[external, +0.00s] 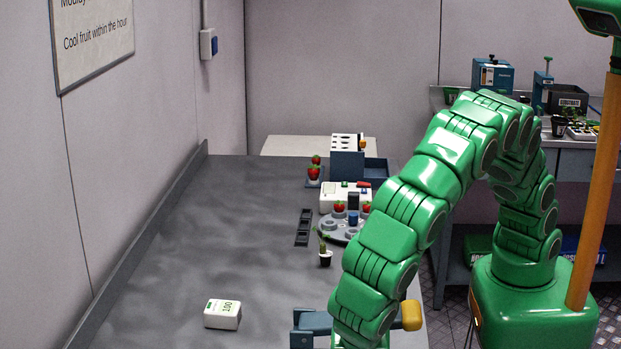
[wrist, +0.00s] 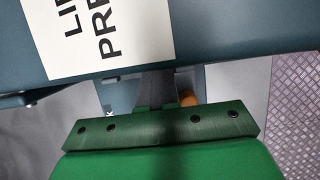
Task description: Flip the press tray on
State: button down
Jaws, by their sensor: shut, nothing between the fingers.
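The press shows in the wrist view as a blue panel (wrist: 220,35) with a white label (wrist: 105,35), whose cut-off lettering begins "PRE". In the external view a blue body (external: 312,322), likely the press, stands at the bottom edge, mostly behind my arm. An orange knob (external: 411,315) sticks out right of my arm; an orange end (wrist: 188,99) also shows in the wrist view. My gripper (wrist: 158,85) is shut and empty, its dark fingers right by the panel's lower edge; I cannot tell whether they touch it. The tray itself is not clearly made out.
A white block marked 100 (external: 222,314) lies on the grey bench (external: 190,240). A small potted plant (external: 325,252), a grey round carousel (external: 338,233) and a white device (external: 336,194) stand farther back. The left of the bench is mostly clear, beside the wall.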

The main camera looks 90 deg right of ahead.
jog(key=shift+f, duration=0.1)
jog(key=shift+a, duration=0.65)
jog(key=a, duration=0.3)
jog(key=shift+w+a+r, duration=0.55)
jog(key=shift+a+r, duration=3.35)
jog(key=shift+r, duration=0.8)
jog(key=shift+x, duration=5.05)
jog(key=shift+d+r, duration=0.15)
jog(key=shift+d, duration=1.75)
